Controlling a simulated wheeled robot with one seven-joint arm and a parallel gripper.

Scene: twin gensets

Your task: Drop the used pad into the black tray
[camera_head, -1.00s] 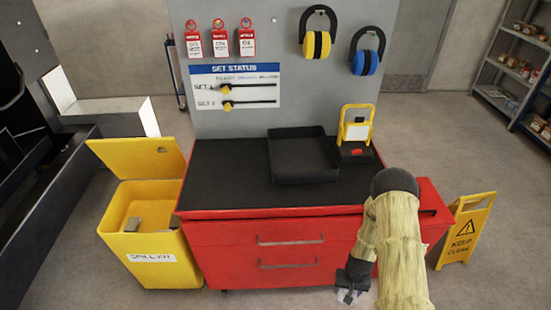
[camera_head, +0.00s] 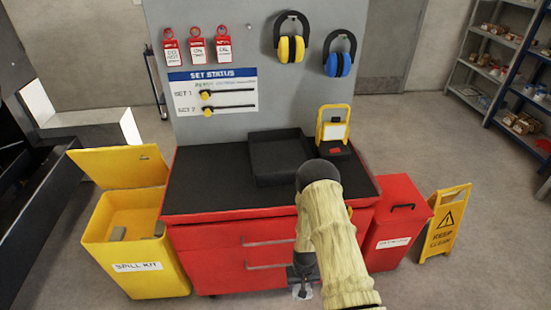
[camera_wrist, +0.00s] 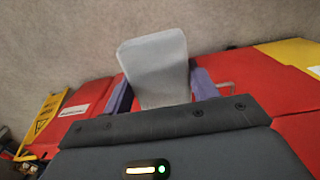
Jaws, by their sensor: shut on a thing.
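The used pad (camera_wrist: 155,62) is a pale grey, flat piece with rounded corners. My gripper (camera_wrist: 160,92) is shut on it, with a purple finger at each side in the wrist view. The black tray (camera_head: 278,155) lies on the dark top of the red cabinet (camera_head: 215,262), behind and above my gripper. The tray looks empty.
A yellow work light (camera_head: 333,128) stands right of the tray. The open yellow spill kit bin (camera_head: 140,268) is left of the cabinet. A red bin (camera_head: 398,222) and a yellow floor sign (camera_head: 446,220) are on the right. The cabinet top left of the tray is clear.

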